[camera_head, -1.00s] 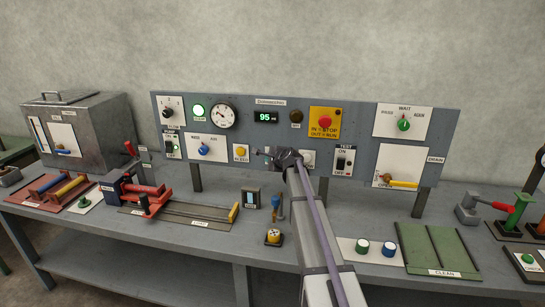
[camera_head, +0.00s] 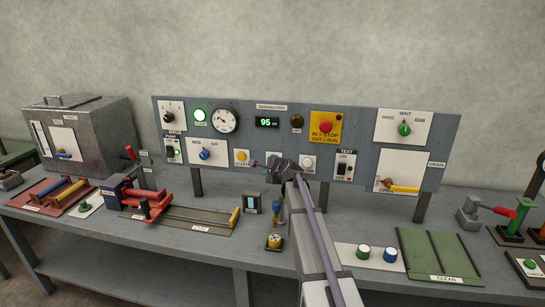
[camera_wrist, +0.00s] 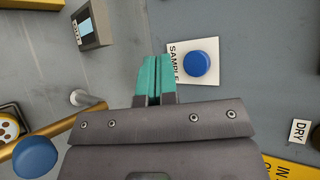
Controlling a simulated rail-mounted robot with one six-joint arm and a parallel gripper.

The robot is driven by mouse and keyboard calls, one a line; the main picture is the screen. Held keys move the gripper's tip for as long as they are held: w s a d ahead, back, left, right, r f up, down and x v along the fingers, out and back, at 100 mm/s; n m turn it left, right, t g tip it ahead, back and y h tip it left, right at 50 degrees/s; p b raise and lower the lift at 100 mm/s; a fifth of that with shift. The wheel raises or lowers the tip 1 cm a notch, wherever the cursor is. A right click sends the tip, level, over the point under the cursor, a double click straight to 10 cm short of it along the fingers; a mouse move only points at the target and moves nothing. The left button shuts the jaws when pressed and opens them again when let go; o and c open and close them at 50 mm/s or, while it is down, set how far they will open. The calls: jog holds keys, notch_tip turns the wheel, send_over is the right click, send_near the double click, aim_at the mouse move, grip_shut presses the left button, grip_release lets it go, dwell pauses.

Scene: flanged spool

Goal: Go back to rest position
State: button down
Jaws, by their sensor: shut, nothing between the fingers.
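My gripper (camera_head: 258,163) is in front of the lower middle of the grey control panel (camera_head: 275,150), with my arm reaching up to it from the bottom of the head view. In the wrist view its teal fingers (camera_wrist: 154,68) are together and empty. A blue button (camera_wrist: 196,63) on a white plate marked SAMPLE lies to the right of the fingertips in that view. The fingers show apart from it. A yellow flanged spool (camera_head: 274,241) stands on the bench, left of my arm, and its holed top is partly in the wrist view (camera_wrist: 8,128).
A small grey meter (camera_head: 252,203) and a blue-topped post (camera_head: 279,213) stand on the bench near my arm. Red fixtures (camera_head: 145,195) are at left. Two round buttons (camera_head: 376,252) and a green CLEAN tray (camera_head: 440,255) are at right.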

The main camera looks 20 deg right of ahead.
dwell(0.3)
jog(key=s+a+f+n+g, duration=0.3)
jog(key=s+a+n, duration=0.4)
jog(key=s, duration=0.6)
jog(key=s+a+f+n+g, duration=0.3)
jog(key=s+a+n+g, duration=0.2)
jog(key=s, duration=0.9)
jog(key=s+a+f+n+g+h, duration=0.1)
jog(key=s+a+f+n+g, duration=0.3)
jog(key=s+a+n, duration=0.4)
jog(key=shift+s+a+n+g, duration=0.4)
jog(key=shift+s+a+g, duration=0.1)
jog(key=shift+s, duration=2.35)
